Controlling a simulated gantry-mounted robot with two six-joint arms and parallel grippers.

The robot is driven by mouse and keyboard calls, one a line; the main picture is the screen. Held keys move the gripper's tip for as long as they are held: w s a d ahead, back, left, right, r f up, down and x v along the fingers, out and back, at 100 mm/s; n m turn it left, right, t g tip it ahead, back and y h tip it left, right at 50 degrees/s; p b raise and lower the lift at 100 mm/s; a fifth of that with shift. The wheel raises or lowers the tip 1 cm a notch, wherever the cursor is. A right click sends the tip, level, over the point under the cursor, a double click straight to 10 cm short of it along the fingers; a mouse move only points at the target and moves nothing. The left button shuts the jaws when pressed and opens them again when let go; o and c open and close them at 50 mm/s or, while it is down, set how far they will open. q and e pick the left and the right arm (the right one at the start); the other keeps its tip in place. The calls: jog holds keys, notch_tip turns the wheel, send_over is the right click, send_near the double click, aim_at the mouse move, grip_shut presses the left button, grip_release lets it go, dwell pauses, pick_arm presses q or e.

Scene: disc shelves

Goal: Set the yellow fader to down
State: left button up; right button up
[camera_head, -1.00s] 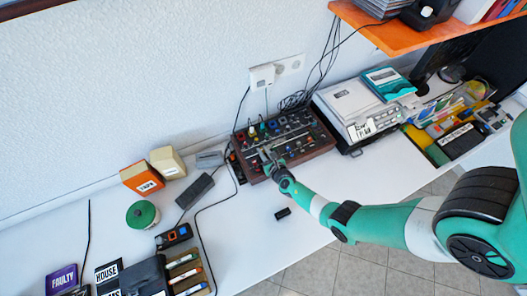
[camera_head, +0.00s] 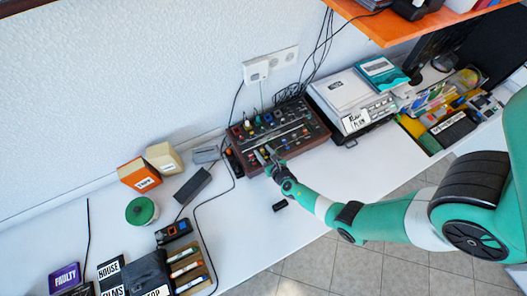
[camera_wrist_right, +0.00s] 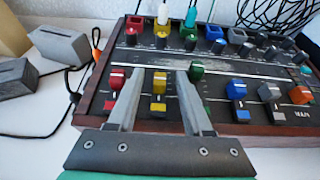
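The mixer (camera_head: 318,127) is a dark panel with wooden sides and a row of coloured faders. The yellow fader (camera_wrist_right: 160,82) shows in the right wrist view, between the red fader (camera_wrist_right: 117,78) and the green fader (camera_wrist_right: 197,74). My right gripper (camera_wrist_right: 160,77) is open, with one finger on each side of the yellow fader. I cannot tell whether either finger touches it. In the head view my right gripper (camera_head: 271,157) is over the front left part of the mixer and hides the faders there. My left gripper is not in view.
Blue (camera_wrist_right: 237,90), grey (camera_wrist_right: 268,92) and orange-red (camera_wrist_right: 300,95) faders stand to the right. Upright plugs rise at the mixer's back. A white machine (camera_head: 350,103) stands right of the mixer. A small black block (camera_head: 280,206) lies on the bare table in front.

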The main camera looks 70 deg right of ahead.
jog(key=p+v, duration=0.5)
jog(key=v, duration=0.6)
jog(key=shift+s+a, duration=0.2)
jog(key=shift+w+r, duration=0.1)
jog(key=shift+r, duration=0.05)
